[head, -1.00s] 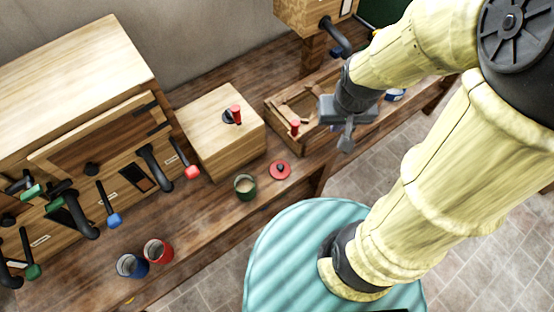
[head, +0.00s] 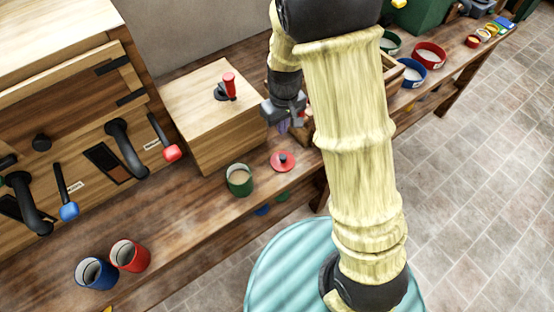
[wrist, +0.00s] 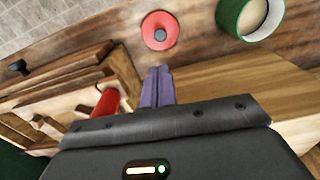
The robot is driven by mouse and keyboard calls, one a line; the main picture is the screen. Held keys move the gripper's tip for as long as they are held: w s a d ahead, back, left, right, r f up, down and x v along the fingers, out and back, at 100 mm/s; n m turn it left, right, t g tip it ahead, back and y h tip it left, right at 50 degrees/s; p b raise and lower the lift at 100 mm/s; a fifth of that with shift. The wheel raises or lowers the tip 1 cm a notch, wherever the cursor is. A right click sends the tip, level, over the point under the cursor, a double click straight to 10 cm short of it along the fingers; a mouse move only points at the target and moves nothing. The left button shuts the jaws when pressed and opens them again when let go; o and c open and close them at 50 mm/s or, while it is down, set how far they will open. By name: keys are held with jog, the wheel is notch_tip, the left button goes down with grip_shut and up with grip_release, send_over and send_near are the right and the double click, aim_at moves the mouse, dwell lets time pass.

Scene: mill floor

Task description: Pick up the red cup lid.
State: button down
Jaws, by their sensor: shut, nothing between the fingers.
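The red cup lid (head: 283,161) is a flat red disc with a dark knob. It lies on the wooden bench near its front edge, right of a green cup (head: 240,180). In the wrist view the lid (wrist: 160,30) is beyond the fingertips, near the top. My gripper (head: 287,124) is above the bench, behind the lid in the head view and apart from it. Its fingers (wrist: 157,72) are together with nothing between them. My arm hides part of the bench to the right.
A wooden box (head: 212,108) with a red-handled knob stands left of my gripper. A red cup (head: 130,256) and a blue cup (head: 96,273) stand at the front left. The wrist view shows a red cylinder (wrist: 107,103) by a wooden tray. Bowls (head: 411,72) stand at the right.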

aim_at(277, 156)
jog(key=f, duration=0.1)
jog(key=a+f, duration=0.1)
jog(key=f, duration=0.1)
jog(key=shift+w+a+n+b, duration=0.3)
jog(key=shift+w, duration=0.1)
notch_tip(277, 156, down, 9)
jog(key=shift+f, duration=0.15)
jog(key=shift+a+f, duration=0.1)
jog(key=shift+f, duration=0.25)
jog(key=shift+d, duration=0.2)
